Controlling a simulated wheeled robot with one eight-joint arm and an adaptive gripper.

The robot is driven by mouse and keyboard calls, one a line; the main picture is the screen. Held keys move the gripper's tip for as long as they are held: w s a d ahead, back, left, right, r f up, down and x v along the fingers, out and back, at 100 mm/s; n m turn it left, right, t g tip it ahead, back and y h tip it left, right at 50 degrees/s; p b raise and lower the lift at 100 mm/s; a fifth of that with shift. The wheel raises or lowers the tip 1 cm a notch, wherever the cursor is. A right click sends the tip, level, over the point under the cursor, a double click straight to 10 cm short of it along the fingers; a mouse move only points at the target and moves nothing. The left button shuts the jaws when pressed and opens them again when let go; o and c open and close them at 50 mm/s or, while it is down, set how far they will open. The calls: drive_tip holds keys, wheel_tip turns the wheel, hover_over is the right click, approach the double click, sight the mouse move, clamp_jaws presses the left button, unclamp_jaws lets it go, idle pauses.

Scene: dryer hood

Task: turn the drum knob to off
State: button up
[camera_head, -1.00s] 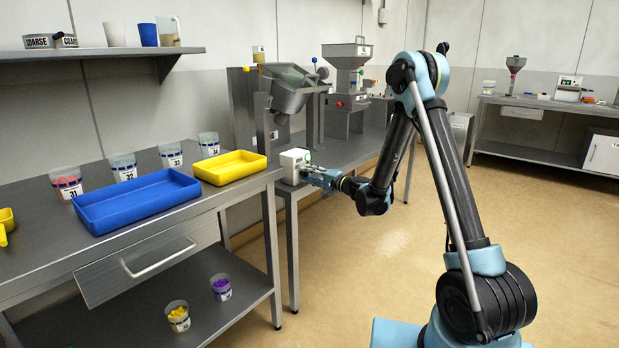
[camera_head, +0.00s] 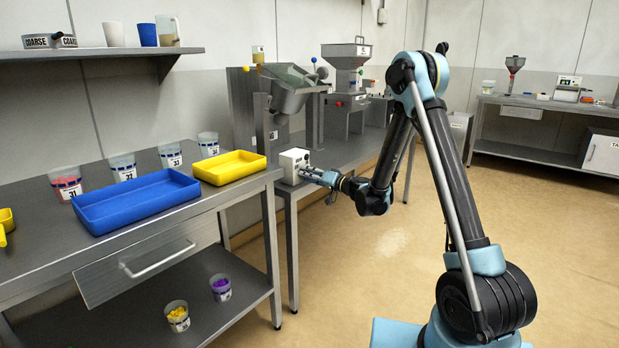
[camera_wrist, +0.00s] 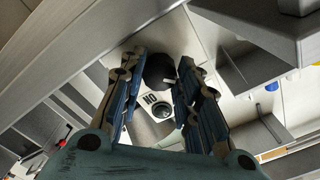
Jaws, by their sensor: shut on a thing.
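The white control box (camera_head: 293,161) stands on the steel bench beyond the yellow tray. In the wrist view its face shows a dark round drum knob (camera_wrist: 159,69) with a pale pointer mark. Below the knob are a lettered label and a dark green lamp (camera_wrist: 160,110) that looks unlit. My gripper (camera_head: 305,173) reaches the box from the right. In the wrist view my gripper (camera_wrist: 162,78) has its two fingers on either side of the knob, shut on it. The fingers hide parts of the box face.
A tilted steel hopper (camera_head: 292,95) stands behind the box, with a funnel machine (camera_head: 347,70) further back. A blue tray (camera_head: 137,203) and a yellow tray (camera_head: 229,167) lie on the near table. The floor (camera_head: 400,250) around the arm is clear.

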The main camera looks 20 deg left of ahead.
drive_tip(key=shift+w, duration=0.15)
idle(0.3)
drive_tip(key=o, duration=1.1)
drive_tip(key=shift+f, duration=0.1)
drive_tip(key=shift+c, duration=0.2)
drive_tip(key=v, duration=1.2)
drive_tip(key=shift+f, duration=0.1)
